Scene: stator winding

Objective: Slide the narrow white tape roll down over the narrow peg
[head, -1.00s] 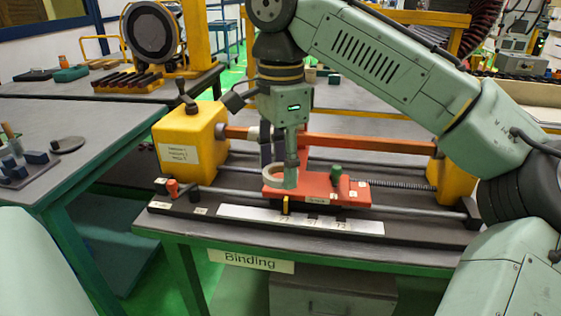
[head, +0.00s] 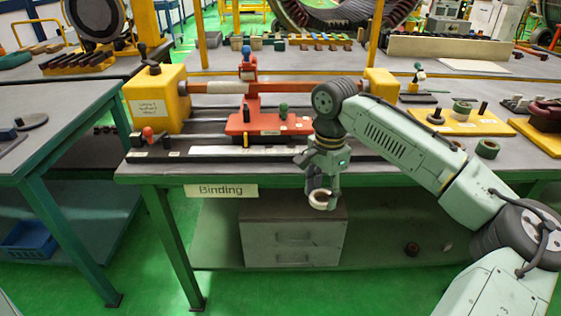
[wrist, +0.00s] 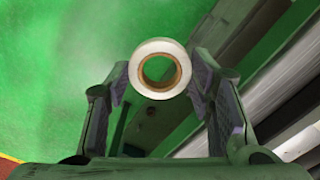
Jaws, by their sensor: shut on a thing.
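The narrow white tape roll (head: 320,206), a white ring with a brown core, is held in my gripper (head: 322,187) in front of the table's front edge. In the wrist view, the roll (wrist: 160,45) sits between the two fingers of my gripper (wrist: 160,78), with its hole facing the camera. Two pegs stand near a yellow board at the right of the table: a dark peg (head: 436,114) and a thin peg (head: 482,109). I cannot tell for sure which is the narrow peg. The roll is well apart from both.
A green roll (head: 462,107) is on the yellow board (head: 467,125), and another green roll (head: 487,149) lies in front. The red carriage (head: 262,124) and yellow winding machine (head: 160,98) fill the table's left half.

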